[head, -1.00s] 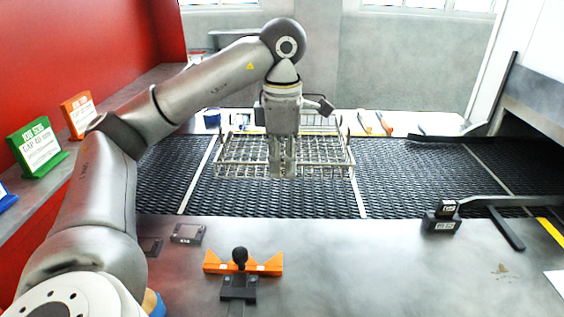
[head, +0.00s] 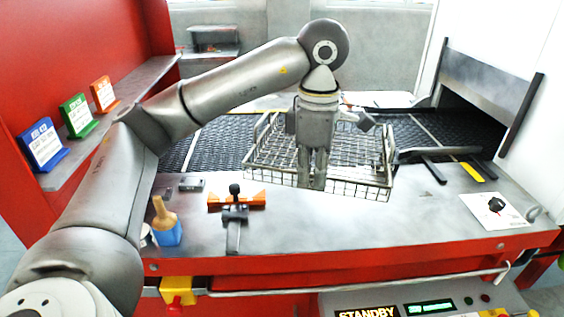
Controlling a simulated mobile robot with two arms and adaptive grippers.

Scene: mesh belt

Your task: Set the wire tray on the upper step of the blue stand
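The wire tray (head: 372,180) is a shallow silver mesh basket in the middle of the head view. It appears over the near edge of the dark belt and the front counter, slightly turned. My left gripper (head: 312,184) points down at the tray's near side. Its fingers are close together and appear shut on the tray's near rim; they hide part of the mesh. My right gripper is not in view. I see no clearly blue stepped stand. A greyish stepped unit (head: 213,40) stands at the back left.
The dark mesh belt (head: 215,140) runs behind the counter (head: 290,235). An orange bracket with a black knob (head: 236,200) and a blue holder with a brush (head: 167,232) stand at the front left. Card stands line the left shelf. A black bar (head: 432,152) lies at right.

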